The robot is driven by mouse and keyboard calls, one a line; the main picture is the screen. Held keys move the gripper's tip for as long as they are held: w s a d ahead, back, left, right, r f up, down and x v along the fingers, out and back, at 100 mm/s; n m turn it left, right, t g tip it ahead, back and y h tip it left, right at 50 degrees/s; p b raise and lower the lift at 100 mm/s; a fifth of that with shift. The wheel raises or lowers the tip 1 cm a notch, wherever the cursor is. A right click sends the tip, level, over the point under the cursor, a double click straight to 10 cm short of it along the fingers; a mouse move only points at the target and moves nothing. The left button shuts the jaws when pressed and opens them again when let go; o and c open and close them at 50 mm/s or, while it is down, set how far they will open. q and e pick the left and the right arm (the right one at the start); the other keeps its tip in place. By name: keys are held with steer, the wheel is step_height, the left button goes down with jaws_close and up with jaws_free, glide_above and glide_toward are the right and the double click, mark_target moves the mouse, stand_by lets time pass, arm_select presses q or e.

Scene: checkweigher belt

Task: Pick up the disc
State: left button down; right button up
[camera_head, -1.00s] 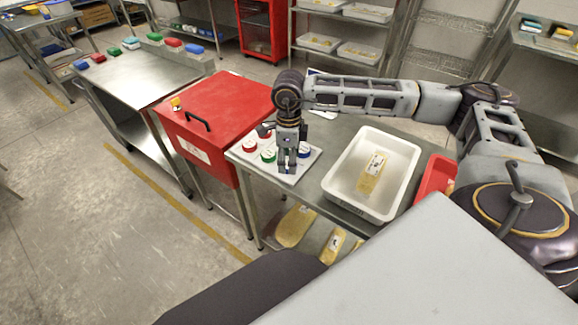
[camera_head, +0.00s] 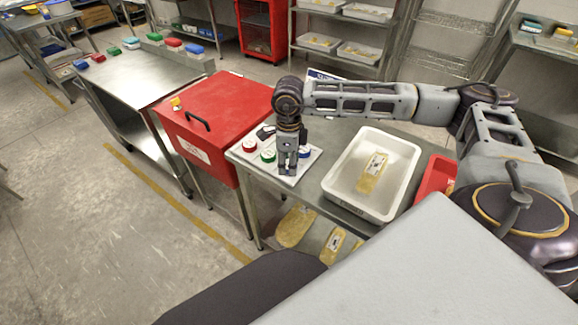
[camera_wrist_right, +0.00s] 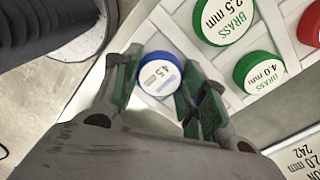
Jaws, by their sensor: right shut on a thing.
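The disc between my right fingers is blue with a white face reading 4.5 (camera_wrist_right: 160,75) in the right wrist view. A blue edge (camera_head: 305,153) shows beside the fingers in the head view. My right gripper (camera_head: 288,169) points down over the white board (camera_head: 279,177) on the steel table. In the right wrist view its green-padded fingers (camera_wrist_right: 157,90) are shut on the blue disc, one on each side. Two green discs, labelled 2.5 (camera_wrist_right: 224,18) and 4.0 (camera_wrist_right: 259,72), are beside it on the board. My left gripper is not in view.
A red disc (camera_head: 249,146) sits at the board's left. A white tub (camera_head: 405,165) with a yellow packet (camera_head: 373,173) stands right of the board. A red box with a black handle (camera_head: 215,105) stands to the left. A red bin (camera_head: 433,178) is at the right.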

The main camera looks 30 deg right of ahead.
step_height(320, 180, up, 10)
stand_by(0.9)
stand_by(0.5)
